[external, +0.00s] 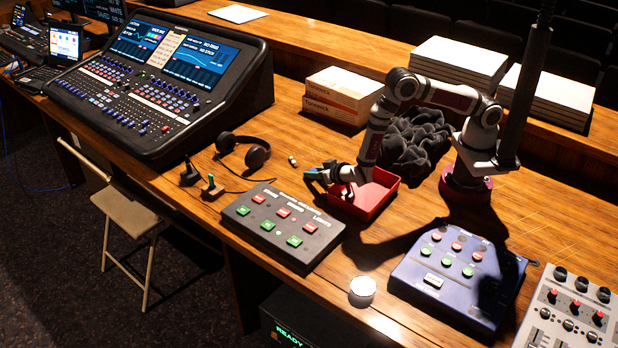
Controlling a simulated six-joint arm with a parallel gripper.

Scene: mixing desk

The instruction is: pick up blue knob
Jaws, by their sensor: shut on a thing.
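My gripper (318,174) is at the left end of my arm, just above and beside the left rim of the red tray (382,203). It is shut on a small blue thing, which looks like the blue knob (311,173). The fingers partly hide the knob, and its shape is too small to make out. I cannot tell whether it touches the desk.
A black button box (284,226) lies in front of my gripper. Headphones (256,153) and a small light cylinder (292,160) lie to the left. Dark crumpled cloth (412,142) and boxes (342,95) are behind. A blue button box (457,273) sits front right.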

